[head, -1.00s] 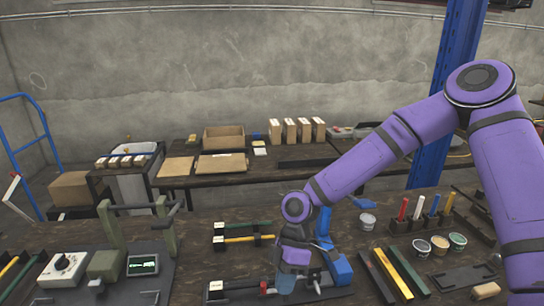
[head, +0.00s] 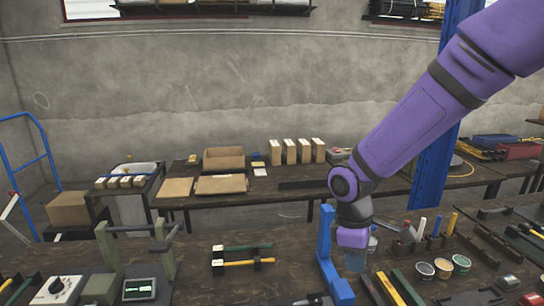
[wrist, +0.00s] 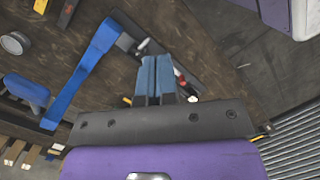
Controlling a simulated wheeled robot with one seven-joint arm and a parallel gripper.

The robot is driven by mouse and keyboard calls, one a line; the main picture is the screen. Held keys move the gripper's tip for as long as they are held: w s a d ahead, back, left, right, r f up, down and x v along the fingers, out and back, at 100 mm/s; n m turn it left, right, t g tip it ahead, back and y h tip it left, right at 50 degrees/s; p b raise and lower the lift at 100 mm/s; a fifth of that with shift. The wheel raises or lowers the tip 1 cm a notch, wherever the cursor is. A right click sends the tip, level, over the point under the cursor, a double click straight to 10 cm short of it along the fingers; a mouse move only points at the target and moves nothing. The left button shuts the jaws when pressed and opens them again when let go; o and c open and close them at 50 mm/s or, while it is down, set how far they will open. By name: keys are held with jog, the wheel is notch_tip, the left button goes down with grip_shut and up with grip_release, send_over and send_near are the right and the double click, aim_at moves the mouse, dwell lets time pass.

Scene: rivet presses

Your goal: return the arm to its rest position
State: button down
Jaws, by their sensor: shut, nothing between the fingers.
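My purple arm reaches down from the upper right in the head view. My gripper (head: 356,262) hangs above the workbench, just right of a blue upright press frame (head: 325,240). In the wrist view my gripper (wrist: 157,62) shows its blue fingers together with nothing between them. The blue press (wrist: 95,62) lies to the left of the fingers in that view. The fingers look apart from the bench (head: 200,285), with dark fixtures below them partly hidden.
A green press frame (head: 165,245) and a dial box (head: 58,288) stand at the left. Colored upright markers (head: 436,226) and small paint cups (head: 443,267) stand to the right. A back table holds cardboard boxes (head: 224,158). The air above the bench centre is free.

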jog(key=s+d+r+m+t, duration=0.2)
jog(key=s+d+r+m, duration=0.2)
jog(key=r, duration=0.3)
jog(key=s+d+r+m+t+y, duration=0.1)
jog(key=s+d+r+m+t, duration=0.1)
jog(key=s+d+r+m, duration=0.2)
jog(key=s+d+r+m+t, duration=0.3)
jog(key=s+d+r+m, duration=0.1)
jog(key=s+r, duration=0.3)
notch_tip(320, 180, up, 3)
jog(key=shift+s+d+f+m, duration=0.15)
jog(key=shift+s+d+m, duration=0.1)
jog(key=shift+d+m, duration=0.2)
